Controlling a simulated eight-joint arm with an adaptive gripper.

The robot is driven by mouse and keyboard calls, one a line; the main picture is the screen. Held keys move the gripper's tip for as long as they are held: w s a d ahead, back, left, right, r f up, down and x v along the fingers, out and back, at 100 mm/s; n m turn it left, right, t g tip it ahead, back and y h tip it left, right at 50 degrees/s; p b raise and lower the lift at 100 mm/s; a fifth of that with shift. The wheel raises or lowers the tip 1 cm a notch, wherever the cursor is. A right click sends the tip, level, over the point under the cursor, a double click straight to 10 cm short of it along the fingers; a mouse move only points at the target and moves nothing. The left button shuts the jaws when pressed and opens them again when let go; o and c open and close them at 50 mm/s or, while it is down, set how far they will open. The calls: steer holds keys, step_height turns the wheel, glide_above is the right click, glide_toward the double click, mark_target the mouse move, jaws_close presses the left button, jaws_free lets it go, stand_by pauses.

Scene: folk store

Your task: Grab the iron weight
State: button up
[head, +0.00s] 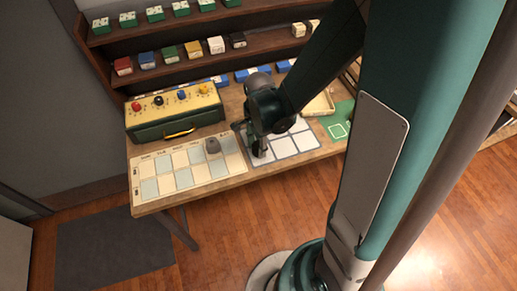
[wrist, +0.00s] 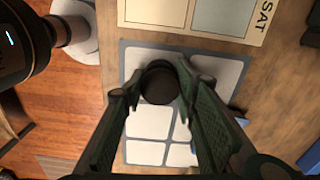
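The iron weight (wrist: 159,84) is a dark, round-topped piece in the wrist view. It is over the white-celled grey grid mat (wrist: 146,152). My gripper (wrist: 159,76) has one fingertip on each side of it, and both appear to touch its sides. In the head view my gripper (head: 258,152) reaches down to the left part of the same mat (head: 308,141). The weight is mostly hidden by the fingers there. I cannot tell whether it is lifted off the mat. A separate grey piece (head: 212,146) stands on the calendar sheet (head: 163,187) to the left.
A green box with colored knobs (head: 174,111) stands at the table's back left. Shelves (head: 205,54) with small colored boxes rise behind. A shallow tray (head: 319,104) and a green mat (head: 339,124) are to the right. The sheet's front area is clear.

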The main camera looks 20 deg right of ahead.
steer(key=c, duration=0.4)
steer(key=shift+o, duration=0.2)
steer(key=shift+r, duration=0.15)
steer(key=shift+r+p, duration=0.8)
steer(key=shift+r, duration=4.1)
